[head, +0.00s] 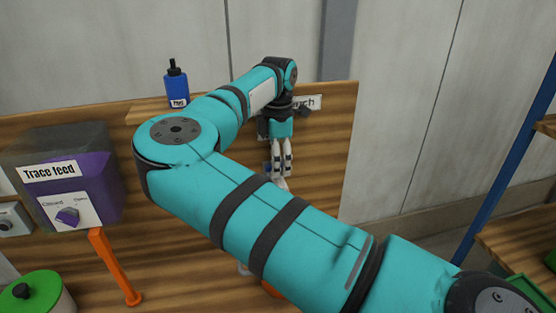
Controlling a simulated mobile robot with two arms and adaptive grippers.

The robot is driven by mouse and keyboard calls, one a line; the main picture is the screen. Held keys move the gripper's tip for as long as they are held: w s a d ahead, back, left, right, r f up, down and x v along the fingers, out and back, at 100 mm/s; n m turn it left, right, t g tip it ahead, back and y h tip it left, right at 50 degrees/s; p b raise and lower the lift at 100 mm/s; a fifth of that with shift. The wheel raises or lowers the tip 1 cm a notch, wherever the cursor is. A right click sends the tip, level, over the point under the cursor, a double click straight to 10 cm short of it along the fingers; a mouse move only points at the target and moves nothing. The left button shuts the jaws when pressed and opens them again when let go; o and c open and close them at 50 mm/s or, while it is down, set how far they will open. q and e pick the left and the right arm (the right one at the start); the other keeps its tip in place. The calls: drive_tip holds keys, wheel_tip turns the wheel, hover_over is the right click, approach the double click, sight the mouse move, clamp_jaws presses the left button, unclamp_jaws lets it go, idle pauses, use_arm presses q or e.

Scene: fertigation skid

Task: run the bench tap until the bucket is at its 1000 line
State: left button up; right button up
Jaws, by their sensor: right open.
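My right arm crosses the middle of the view and hides much of the bench. My right gripper (280,168) is open and points down in front of the wooden back panel, below a white label (307,102) of which "nch" can be read. A small pale fitting (281,184) shows just under the fingertips, with a bit of blue beside it. I cannot tell whether it is the tap or whether the fingers touch it. No bucket or 1000 line can be made out. My left gripper is out of view.
A purple box (94,185) labelled "Trace feed" with a Closed/Open knob is at left, above an orange bar (115,265). A green-lidded container (36,295) stands lower left. A blue bottle (176,84) stands on the panel's ledge. Blue-framed shelving (509,130) is at right.

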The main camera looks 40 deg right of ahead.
drive_tip(key=shift+c, duration=0.7)
clamp_jaws()
